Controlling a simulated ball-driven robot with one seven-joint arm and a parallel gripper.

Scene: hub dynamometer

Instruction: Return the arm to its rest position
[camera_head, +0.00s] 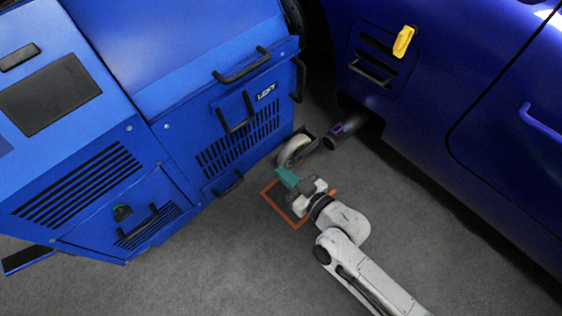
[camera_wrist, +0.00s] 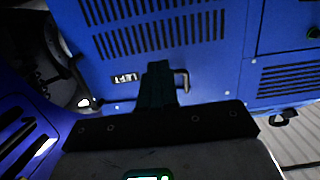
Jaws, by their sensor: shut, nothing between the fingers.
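My white arm reaches up from the bottom right in the head view. My gripper (camera_head: 287,178) has teal fingers. It is shut and empty, over the orange square outline (camera_head: 299,226) on the floor and close to the lower right corner of the blue machine (camera_head: 185,170). In the wrist view the dark closed fingers of my gripper (camera_wrist: 158,78) point at the machine's vented panel (camera_wrist: 150,25).
A dark blue vehicle (camera_head: 440,130) with a yellow handle (camera_head: 403,41) stands at the right. A pipe with a purple clip (camera_head: 345,127) and a caster wheel (camera_head: 295,150) lie just beyond my gripper. Grey floor (camera_head: 220,270) is clear at the bottom.

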